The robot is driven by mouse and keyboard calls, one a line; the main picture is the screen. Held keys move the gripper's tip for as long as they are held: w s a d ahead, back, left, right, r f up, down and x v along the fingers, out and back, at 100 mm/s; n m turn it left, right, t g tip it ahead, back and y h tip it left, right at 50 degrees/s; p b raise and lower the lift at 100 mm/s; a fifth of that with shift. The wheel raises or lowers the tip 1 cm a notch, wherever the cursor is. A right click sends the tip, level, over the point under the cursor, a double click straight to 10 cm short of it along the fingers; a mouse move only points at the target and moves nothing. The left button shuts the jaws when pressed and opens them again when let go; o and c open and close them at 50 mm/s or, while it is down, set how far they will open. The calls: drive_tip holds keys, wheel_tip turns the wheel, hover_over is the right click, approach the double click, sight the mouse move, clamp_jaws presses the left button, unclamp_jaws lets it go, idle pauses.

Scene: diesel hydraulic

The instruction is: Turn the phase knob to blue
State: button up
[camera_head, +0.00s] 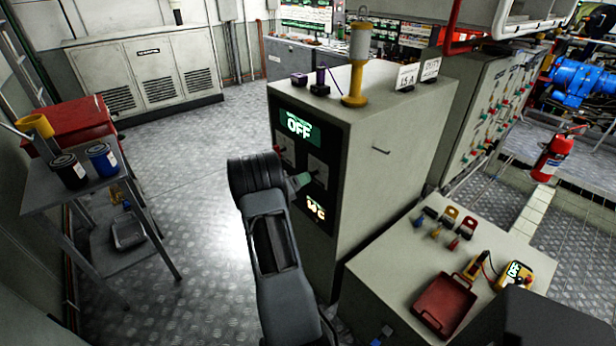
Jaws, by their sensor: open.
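The grey control cabinet (375,165) stands in the middle, with a black front panel that faces left. The panel has a green-lit OFF display (299,127) at the top and a small yellow-lit display (316,208) lower down. My gripper (303,180) is at the panel's front, close to the right plate, mostly hidden by my dark wrist. I cannot tell whether it touches a knob. The phase knob and its colour setting cannot be made out.
A low bench (400,258) at the right holds a red tray (444,303), padlocks and a yellow meter (514,275). A shelf cart (80,195) is at the left. The floor between cart and cabinet is clear.

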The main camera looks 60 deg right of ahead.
sight(312, 175)
drive_tip(key=shift+x, duration=1.7)
drive_tip(key=c, duration=0.9)
